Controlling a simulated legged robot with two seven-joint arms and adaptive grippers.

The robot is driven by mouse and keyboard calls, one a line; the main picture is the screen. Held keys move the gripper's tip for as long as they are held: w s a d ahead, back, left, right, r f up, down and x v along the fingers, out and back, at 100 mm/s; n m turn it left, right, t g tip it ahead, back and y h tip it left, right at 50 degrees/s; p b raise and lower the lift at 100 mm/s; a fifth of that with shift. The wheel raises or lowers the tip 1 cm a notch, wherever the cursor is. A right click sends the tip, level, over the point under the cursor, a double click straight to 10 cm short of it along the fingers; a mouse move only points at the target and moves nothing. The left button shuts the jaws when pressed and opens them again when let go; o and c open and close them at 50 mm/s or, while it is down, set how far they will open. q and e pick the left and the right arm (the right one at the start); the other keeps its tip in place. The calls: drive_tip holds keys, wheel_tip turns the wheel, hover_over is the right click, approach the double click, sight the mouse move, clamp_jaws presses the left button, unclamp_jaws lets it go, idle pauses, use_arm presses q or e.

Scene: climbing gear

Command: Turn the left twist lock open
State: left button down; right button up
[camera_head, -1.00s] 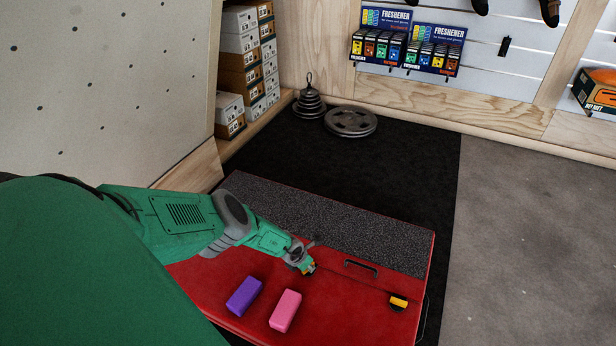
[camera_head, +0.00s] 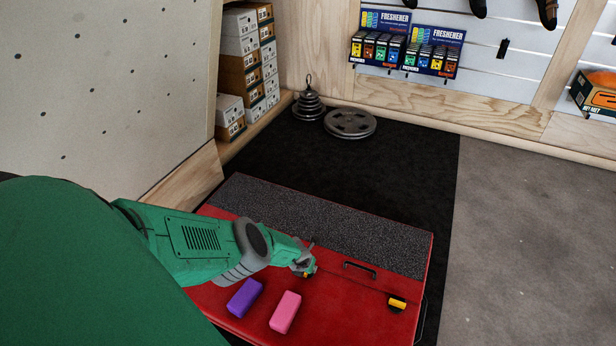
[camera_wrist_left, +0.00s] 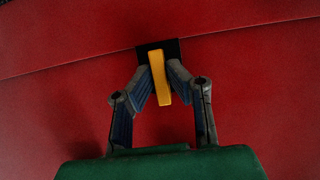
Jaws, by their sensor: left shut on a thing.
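The red case (camera_head: 350,315) lies on the floor with a dark grey textured strip along its far side. My left gripper (camera_head: 306,272) is at the left twist lock, which it mostly hides in the head view. In the left wrist view the lock shows as a yellow handle (camera_wrist_left: 159,80) on a black plate (camera_wrist_left: 172,47). The left gripper's fingers (camera_wrist_left: 160,88) are shut on the yellow handle, one on each side. The handle points roughly toward the gripper, slightly tilted. The right twist lock (camera_head: 397,303), yellow on black, is free. My right gripper is in neither view.
A black handle (camera_head: 360,269) sits between the locks. A purple block (camera_head: 245,298) and a pink block (camera_head: 285,312) lie on the case in front of my left arm. Weight plates (camera_head: 350,123) and shoe boxes (camera_head: 240,60) are at the back. Grey floor at right is clear.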

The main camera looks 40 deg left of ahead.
use_arm(q)
drive_tip(key=shift+s+d+f, duration=0.1)
drive_tip(key=shift+s+d, duration=0.05)
drive_tip(key=shift+d, duration=0.1)
drive_tip(key=c, duration=1.6)
unclamp_jaws()
drive_tip(key=shift+a, duration=0.1)
drive_tip(key=shift+a, duration=0.1)
drive_tip(key=m+h+b, duration=0.1)
drive_tip(key=m, duration=0.2)
drive_tip(key=shift+a+m, duration=0.1)
drive_tip(key=shift+m, duration=0.2)
drive_tip(key=m+h+b, duration=0.1)
drive_tip(key=m+b, duration=0.2)
drive_tip(key=shift+m+h, duration=0.4)
drive_tip(key=shift+w+p+v, duration=0.2)
drive_tip(key=shift+p+v, duration=6.15)
drive_tip(key=shift+v, duration=0.6)
